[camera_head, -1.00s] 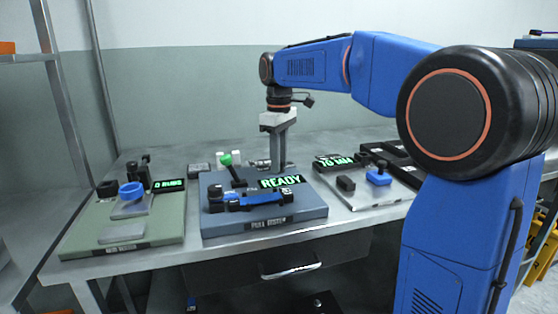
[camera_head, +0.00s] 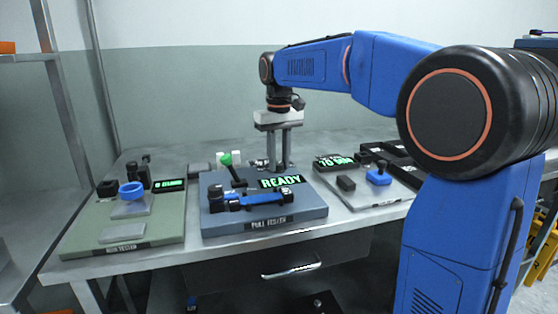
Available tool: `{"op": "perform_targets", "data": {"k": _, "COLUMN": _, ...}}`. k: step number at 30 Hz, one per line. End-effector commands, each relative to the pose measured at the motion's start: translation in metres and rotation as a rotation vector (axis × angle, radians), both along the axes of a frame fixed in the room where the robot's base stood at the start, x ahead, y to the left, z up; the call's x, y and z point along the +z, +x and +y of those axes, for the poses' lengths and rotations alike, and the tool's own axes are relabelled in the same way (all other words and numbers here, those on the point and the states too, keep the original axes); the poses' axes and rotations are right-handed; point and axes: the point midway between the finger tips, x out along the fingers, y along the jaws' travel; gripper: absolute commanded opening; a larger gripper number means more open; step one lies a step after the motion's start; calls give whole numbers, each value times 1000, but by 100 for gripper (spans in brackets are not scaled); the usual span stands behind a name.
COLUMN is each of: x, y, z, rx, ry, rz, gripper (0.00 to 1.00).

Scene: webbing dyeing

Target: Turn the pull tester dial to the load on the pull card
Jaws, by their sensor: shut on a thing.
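The pull tester (camera_head: 222,222) is the blue-grey board at the middle of the bench. It carries a lit green READY display (camera_head: 280,182), a green-knobbed lever (camera_head: 227,160) and a blue strap (camera_head: 262,198) between black clamps. My gripper (camera_head: 278,166) points straight down at the tester's back edge, behind the display. Its two fingers show side by side, shut on the dial, which is mostly hidden by the fingers and display.
A green rub tester (camera_head: 80,240) with a blue ring (camera_head: 131,190) stands at left. A grey board (camera_head: 345,200) with a lit display (camera_head: 335,161) and a blue block (camera_head: 378,177) stands at right. Black trays (camera_head: 385,150) lie behind it. A drawer (camera_head: 285,262) is below.

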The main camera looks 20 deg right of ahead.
Motion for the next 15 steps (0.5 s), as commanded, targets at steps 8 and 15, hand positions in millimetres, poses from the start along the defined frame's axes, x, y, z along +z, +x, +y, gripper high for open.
{"op": "perform_targets", "data": {"k": 8, "x": 0, "y": 0, "z": 0, "rx": -139, "ry": 0, "rz": -1, "gripper": 2}}
{"op": "perform_targets", "data": {"k": 15, "x": 0, "y": 0, "z": 0, "rx": -190, "ry": 0, "rz": -1, "gripper": 2}}
